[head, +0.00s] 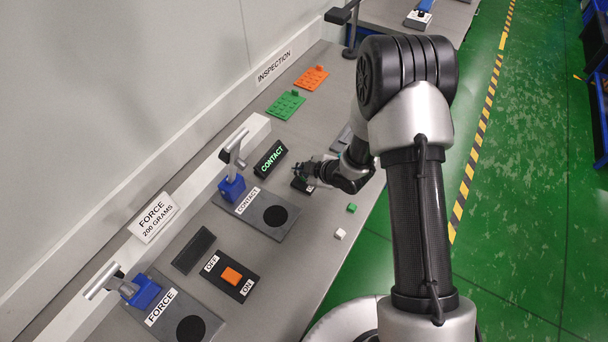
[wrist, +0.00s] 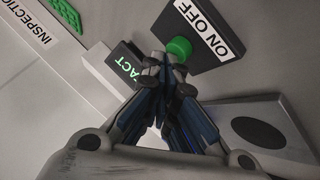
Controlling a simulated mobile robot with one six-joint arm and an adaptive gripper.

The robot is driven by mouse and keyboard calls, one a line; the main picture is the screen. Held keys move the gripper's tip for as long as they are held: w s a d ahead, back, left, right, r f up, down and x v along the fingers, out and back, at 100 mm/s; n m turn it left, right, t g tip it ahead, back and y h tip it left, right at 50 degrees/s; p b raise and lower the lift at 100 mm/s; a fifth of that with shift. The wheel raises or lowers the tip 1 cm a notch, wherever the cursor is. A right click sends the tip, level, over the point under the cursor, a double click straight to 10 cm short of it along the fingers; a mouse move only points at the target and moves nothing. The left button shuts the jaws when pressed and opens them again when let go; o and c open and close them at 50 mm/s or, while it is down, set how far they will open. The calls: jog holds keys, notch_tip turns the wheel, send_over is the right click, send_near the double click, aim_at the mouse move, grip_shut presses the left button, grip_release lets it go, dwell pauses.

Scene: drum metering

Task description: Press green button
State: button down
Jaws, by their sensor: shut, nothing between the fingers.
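The green button (wrist: 179,47) sits on a dark plate (wrist: 205,30) with a white "ON OFF" label, at the upper middle of the wrist view. My gripper (wrist: 168,64) is shut and empty, its fingertips just below and left of the button in that view. I cannot tell whether they touch it. In the head view my gripper (head: 303,170) is above the same dark plate (head: 302,186), and the button is hidden behind it. The display (head: 270,159) beside it reads "CONTACT" in lit green letters.
The contact stand (head: 243,208) with its blue post and the force stand (head: 162,318) stand to the left. An orange switch (head: 232,277) is on another plate. Green (head: 352,207) and white (head: 340,233) cubes lie near the bench edge. Green and orange plates (head: 311,78) lie farther back.

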jog(key=shift+f, duration=0.2)
dwell(0.4)
jog(key=shift+r, duration=0.7)
jog(key=shift+r, duration=0.1)
notch_tip(320, 180, up, 6)
jog(key=p, duration=0.4)
dwell(0.5)
